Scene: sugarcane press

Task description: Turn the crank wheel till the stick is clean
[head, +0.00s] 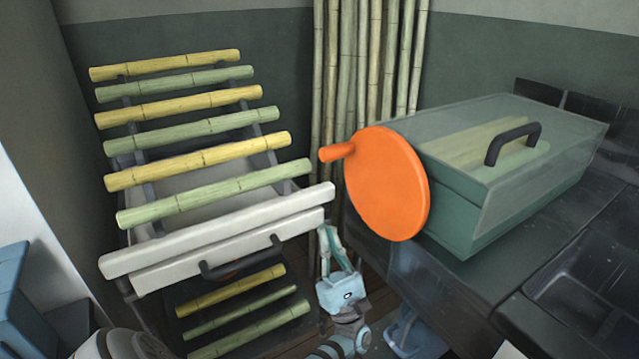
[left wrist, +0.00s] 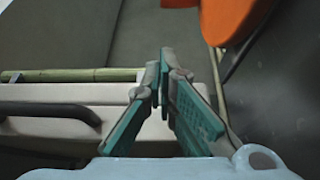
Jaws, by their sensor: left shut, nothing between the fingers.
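The orange crank wheel (head: 388,185) is mounted on the left end of the green press (head: 485,215). Its short handle (head: 337,152) sticks out to the left near the top. The wheel also shows at the top of the left wrist view (left wrist: 232,18). Pale yellow-green cane (head: 465,145) lies under the press's clear lid; I cannot tell how clean it is. My left gripper (head: 326,228) is shut and empty, below and left of the wheel, apart from it. Its fingertips (left wrist: 166,62) point up in the left wrist view. My right gripper is not in view.
A rack of yellow and green canes (head: 200,144) stands at left, with a white drawer front (head: 215,238) and black handle close to my left gripper. Tall canes (head: 365,60) stand behind. The lid has a black handle (head: 512,140). A dark counter (head: 560,260) supports the press.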

